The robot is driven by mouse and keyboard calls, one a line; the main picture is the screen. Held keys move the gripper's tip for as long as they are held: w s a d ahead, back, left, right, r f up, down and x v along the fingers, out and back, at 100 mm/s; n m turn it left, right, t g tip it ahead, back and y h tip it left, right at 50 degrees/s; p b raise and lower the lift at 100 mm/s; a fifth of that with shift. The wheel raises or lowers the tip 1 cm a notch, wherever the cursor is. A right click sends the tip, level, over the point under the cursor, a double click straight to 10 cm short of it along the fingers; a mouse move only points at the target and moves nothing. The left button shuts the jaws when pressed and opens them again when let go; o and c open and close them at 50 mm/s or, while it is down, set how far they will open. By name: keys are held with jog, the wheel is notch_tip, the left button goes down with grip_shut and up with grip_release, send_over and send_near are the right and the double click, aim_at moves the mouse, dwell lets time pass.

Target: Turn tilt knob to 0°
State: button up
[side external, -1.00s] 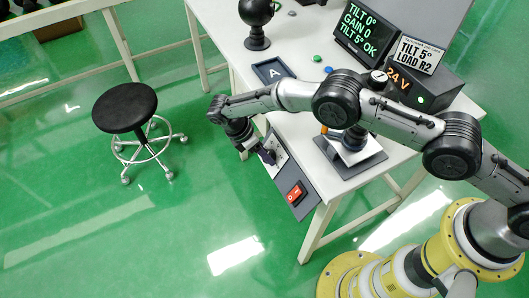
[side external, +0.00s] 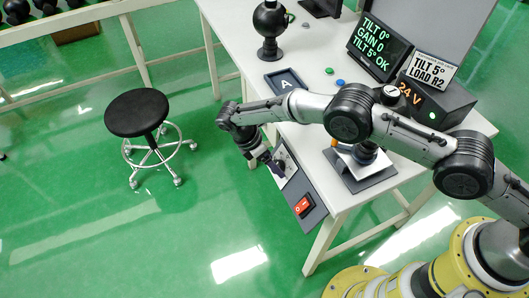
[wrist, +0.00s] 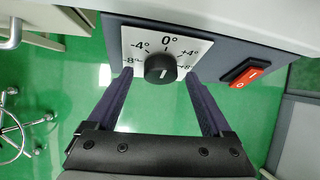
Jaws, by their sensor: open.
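The tilt knob (wrist: 160,68) is black and round, on a white dial plate (wrist: 138,40) marked from -8° through 0° to +8°. A short light mark shows on the knob's lower face, but I cannot tell clearly which label the knob points to. My gripper (wrist: 159,73) is open, with one finger on each side of the knob in the wrist view and visible gaps to it. In the side view my gripper (side external: 276,167) is at the dial plate (side external: 289,170) on the desk's front panel, and the knob is hidden there.
A red rocker switch (wrist: 243,77) is right of the dial on the grey panel (side external: 312,217). The desk screen (side external: 378,46) reads TILT 0°, GAIN 0, TILT 5° OK. A sign (side external: 432,70) reads TILT 5° LOAD R2. A black stool (side external: 137,112) stands left on open green floor.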

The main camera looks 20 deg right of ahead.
jog(key=v, duration=1.1)
jog(key=shift+r, duration=0.15)
